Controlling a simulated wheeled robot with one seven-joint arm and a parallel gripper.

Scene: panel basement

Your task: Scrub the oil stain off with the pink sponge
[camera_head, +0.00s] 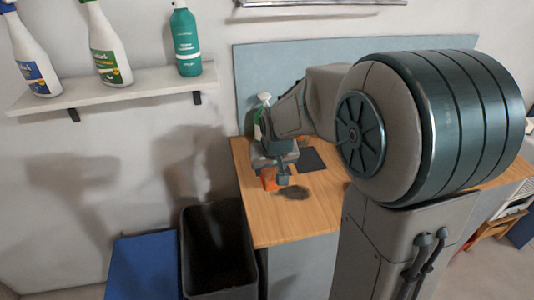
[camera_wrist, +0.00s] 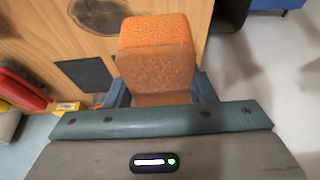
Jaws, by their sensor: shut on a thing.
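My gripper (camera_head: 283,177) is over the wooden counter and shut on an orange block-shaped sponge (camera_wrist: 158,55). The sponge looks orange rather than pink; no other sponge shows. It also shows in the head view (camera_head: 269,178), partly behind my gripper. In the wrist view my gripper (camera_wrist: 160,92) has a blue-grey finger on each side of it. The oil stain (camera_head: 291,192) is a dark oval patch on the counter, just right of the sponge. In the wrist view the stain (camera_wrist: 98,14) lies left of the sponge's far end. I cannot tell whether the sponge touches the counter.
The wooden counter (camera_head: 278,230) has a dark flat square (camera_head: 311,159) on it. A spray bottle (camera_head: 263,104) stands at the back. A black bin (camera_head: 216,250) and a blue box (camera_head: 143,262) stand left of the counter. A red object (camera_wrist: 22,90) and yellow box (camera_wrist: 67,106) lie left.

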